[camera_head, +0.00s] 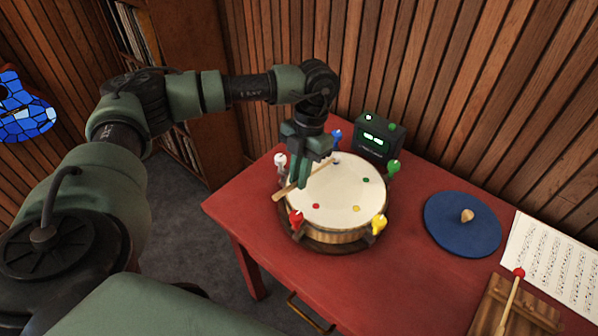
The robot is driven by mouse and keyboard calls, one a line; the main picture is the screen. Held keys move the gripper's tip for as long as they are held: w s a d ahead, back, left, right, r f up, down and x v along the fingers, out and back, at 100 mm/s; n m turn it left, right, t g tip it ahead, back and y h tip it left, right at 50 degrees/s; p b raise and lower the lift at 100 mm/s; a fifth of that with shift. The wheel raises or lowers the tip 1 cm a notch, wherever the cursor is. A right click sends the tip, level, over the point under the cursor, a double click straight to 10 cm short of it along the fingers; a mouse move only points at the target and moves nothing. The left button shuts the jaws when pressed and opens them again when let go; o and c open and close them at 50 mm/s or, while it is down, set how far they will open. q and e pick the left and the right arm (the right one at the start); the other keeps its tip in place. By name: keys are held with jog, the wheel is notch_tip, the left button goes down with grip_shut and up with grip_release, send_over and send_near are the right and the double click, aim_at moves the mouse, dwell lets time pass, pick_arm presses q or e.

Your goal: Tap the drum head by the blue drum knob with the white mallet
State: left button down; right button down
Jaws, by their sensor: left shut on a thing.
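The drum (335,238) stands on the red table, with a pale drum head (337,192). Colored knobs ring its rim. The blue drum knob (337,135) is at the back edge. My left gripper (303,183) is over the left part of the drum head, shut on the wooden stick of the white mallet (282,194). The stick's plain end points left and its head end points toward the back of the drum head, near the blue knob. The gripper partly covers the stick. I cannot tell whether the mallet head touches the drum head. My right gripper is not in view.
A dark box with a green display (378,136) stands behind the drum. White (280,160), green (393,167), yellow (379,224) and red (296,219) knobs ring the drum. A blue disc (462,224), a red-tipped mallet (511,300) on a wooden holder and a sheet (555,262) lie right.

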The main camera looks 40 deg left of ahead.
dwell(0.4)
pick_arm(q)
jog(key=shift+s+p+v, duration=0.25)
jog(key=shift+p+v, duration=0.6)
jog(key=shift+v, duration=0.15)
jog(key=shift+r, duration=0.1)
jog(key=b+x, duration=0.2)
jog(key=x, duration=0.1)
jog(key=shift+w+f, duration=0.2)
jog(key=shift+w, duration=0.1)
jog(key=shift+r+p, duration=0.4)
jog(key=shift+r, duration=0.35)
jog(key=p+v, duration=0.1)
jog(key=v, duration=0.1)
jog(key=s+p+v, duration=0.1)
jog(key=p+v, duration=0.1)
jog(key=v, duration=0.1)
jog(key=shift+r, duration=0.1)
